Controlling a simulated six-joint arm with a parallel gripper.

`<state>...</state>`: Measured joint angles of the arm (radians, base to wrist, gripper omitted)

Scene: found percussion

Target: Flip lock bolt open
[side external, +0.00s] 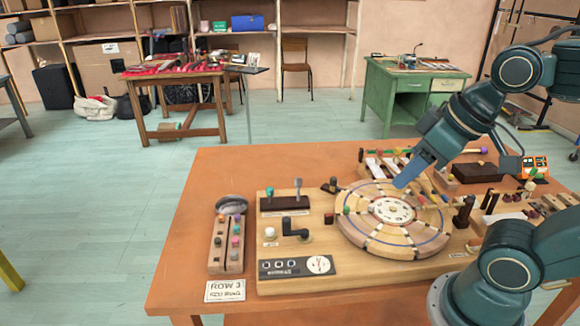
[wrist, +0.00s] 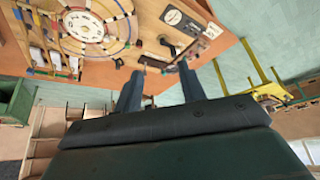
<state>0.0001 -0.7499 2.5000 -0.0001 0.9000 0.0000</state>
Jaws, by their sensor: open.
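A black L-shaped piece, which looks like the lock bolt (side external: 293,229), sits on the wooden board (side external: 319,247), left of the round disc. It also shows small and dark in the wrist view (wrist: 169,46), beyond my fingertips. My gripper (side external: 401,183) is above the disc in the side view, to the right of the bolt and apart from it. In the wrist view my gripper (wrist: 161,68) has its two fingers spread with nothing between them. I cannot tell the bolt's exact position in its lock.
The segmented round disc (side external: 360,235) lies beside the bolt. A dark block with two levers (side external: 285,204) stands behind it, and a black panel with a dial (side external: 297,267) lies in front. A peg rack (side external: 220,247) is at left. Bars and pegs crowd the right.

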